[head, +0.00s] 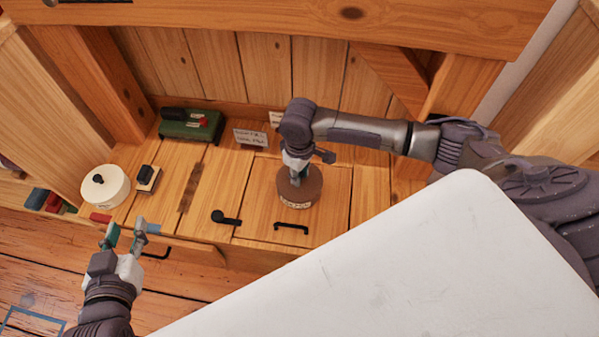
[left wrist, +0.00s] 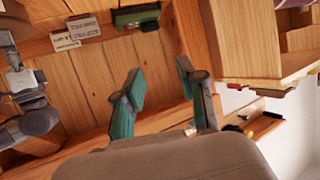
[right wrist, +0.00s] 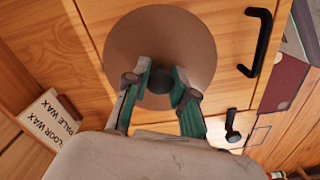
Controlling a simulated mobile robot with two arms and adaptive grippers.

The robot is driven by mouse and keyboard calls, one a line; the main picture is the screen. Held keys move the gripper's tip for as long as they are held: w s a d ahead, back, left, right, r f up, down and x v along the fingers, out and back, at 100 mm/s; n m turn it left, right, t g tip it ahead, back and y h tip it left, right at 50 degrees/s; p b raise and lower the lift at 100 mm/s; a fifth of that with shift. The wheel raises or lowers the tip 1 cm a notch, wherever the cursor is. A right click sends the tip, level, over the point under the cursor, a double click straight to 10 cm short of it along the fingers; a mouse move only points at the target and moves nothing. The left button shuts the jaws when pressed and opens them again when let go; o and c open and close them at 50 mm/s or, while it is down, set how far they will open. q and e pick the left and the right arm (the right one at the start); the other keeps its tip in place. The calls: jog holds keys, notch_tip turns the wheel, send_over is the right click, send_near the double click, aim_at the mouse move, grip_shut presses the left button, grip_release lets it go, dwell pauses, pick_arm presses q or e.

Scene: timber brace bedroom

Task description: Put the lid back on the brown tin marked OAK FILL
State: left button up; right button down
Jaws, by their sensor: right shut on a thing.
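The brown tin marked OAK FILL (head: 297,204) stands on the wooden bench top, its pale label facing the front. My right gripper (head: 297,176) is above it, shut on the dark knob of the brown round lid (right wrist: 190,40). In the right wrist view the knob sits between the two fingertips (right wrist: 160,82). The lid is over the tin and covers its top; I cannot tell whether it is fully seated. My left gripper (head: 126,232) is open and empty at the front left, away from the tin. It also shows open in the left wrist view (left wrist: 160,82).
A white round tin (head: 108,187) with a black knob stands at the left, beside a small dark-handled block (head: 148,178). A green box (head: 190,125) and small label cards (head: 250,137) are at the back. Black handles (head: 291,226) sit near the front edge. A white panel (head: 400,260) fills the lower right.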

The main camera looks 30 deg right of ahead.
pick_arm(q)
jog(key=shift+s+a+f+g, duration=0.3)
jog(key=shift+s+f+g, duration=0.15)
jog(key=shift+f+g, duration=0.2)
jog(key=shift+s+a+f+g+y+p, duration=0.15)
jog(key=shift+s+f+g+y+p, duration=0.15)
jog(key=shift+f, duration=0.1)
dwell(0.4)
dwell(0.6)
jog(key=shift+s+f, duration=0.2)
jog(key=shift+f, duration=0.05)
jog(key=shift+s+a+f+g, duration=0.2)
jog(key=shift+g, duration=0.15)
jog(key=shift+s+a+f, duration=0.1)
jog(key=shift+s+f, duration=0.1)
jog(key=shift+s+a+f+g+p, duration=0.15)
jog(key=shift+s+f+g+p, duration=0.2)
jog(key=shift+s+f+g, duration=0.2)
jog(key=shift+s+a+f+g+y, duration=0.1)
jog(key=shift+s+g+y, duration=0.15)
jog(key=shift+y, duration=0.05)
